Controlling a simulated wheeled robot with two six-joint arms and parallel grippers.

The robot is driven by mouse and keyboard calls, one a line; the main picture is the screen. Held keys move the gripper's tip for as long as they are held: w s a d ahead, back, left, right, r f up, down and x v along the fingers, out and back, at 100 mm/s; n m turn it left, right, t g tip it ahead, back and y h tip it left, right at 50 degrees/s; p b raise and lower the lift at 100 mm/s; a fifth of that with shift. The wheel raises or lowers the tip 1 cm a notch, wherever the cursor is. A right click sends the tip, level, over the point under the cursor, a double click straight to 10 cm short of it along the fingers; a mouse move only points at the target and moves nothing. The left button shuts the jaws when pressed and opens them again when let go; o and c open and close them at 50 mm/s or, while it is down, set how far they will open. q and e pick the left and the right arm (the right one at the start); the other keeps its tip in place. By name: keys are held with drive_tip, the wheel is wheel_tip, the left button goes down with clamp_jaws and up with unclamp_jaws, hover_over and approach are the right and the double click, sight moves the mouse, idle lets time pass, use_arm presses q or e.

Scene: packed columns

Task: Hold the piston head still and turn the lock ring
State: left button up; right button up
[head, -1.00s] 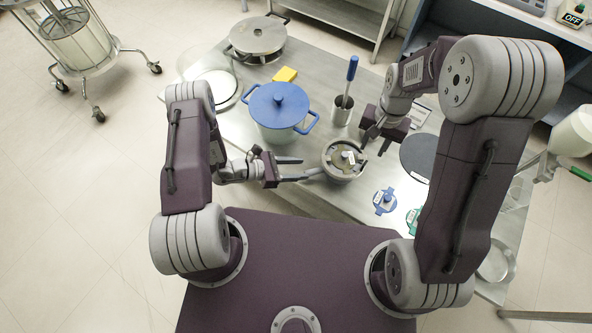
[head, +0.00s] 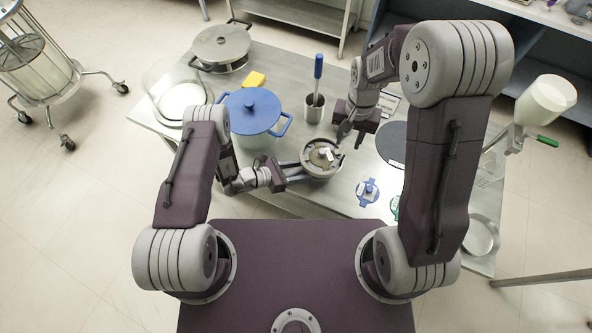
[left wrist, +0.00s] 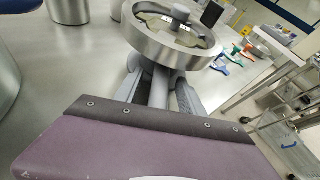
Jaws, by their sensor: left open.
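A round steel assembly stands on the table: the broad silver lock ring (head: 320,173) surrounds a dull brownish piston head (head: 313,155) with a small pale knob on top. In the left wrist view the lock ring (left wrist: 150,47) fills the top centre, with the piston head (left wrist: 155,22) inside. A grey bar (left wrist: 159,88) sticks out from the ring toward me. My left gripper (head: 300,171) is open, its fingers on either side of this bar; contact cannot be told. My right gripper (head: 350,134) hangs just behind and right of the assembly, fingers apart and pointing down.
A blue lidded pot (head: 252,112) stands close behind my left gripper. A steel cup (head: 314,108) with a blue-handled tool stands behind the assembly. A blue tagged part (head: 367,192) and a dark disc (head: 392,143) lie to the right. A yellow block (head: 254,79) lies farther back.

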sight(344, 157)
use_arm(q)
drive_tip(key=shift+c, duration=0.4)
clamp_jaws()
idle(1.5)
use_arm(e)
drive_tip(key=shift+c, duration=0.7)
drive_tip(key=f+m, duration=0.1)
drive_tip(key=f, duration=0.4)
drive_tip(key=f+m, duration=0.1)
drive_tip(key=f, duration=0.4)
drive_tip(key=shift+w+d+f, duration=0.1)
drive_tip(key=shift+w+f, duration=0.1)
drive_tip(key=shift+f, duration=0.2)
clamp_jaws()
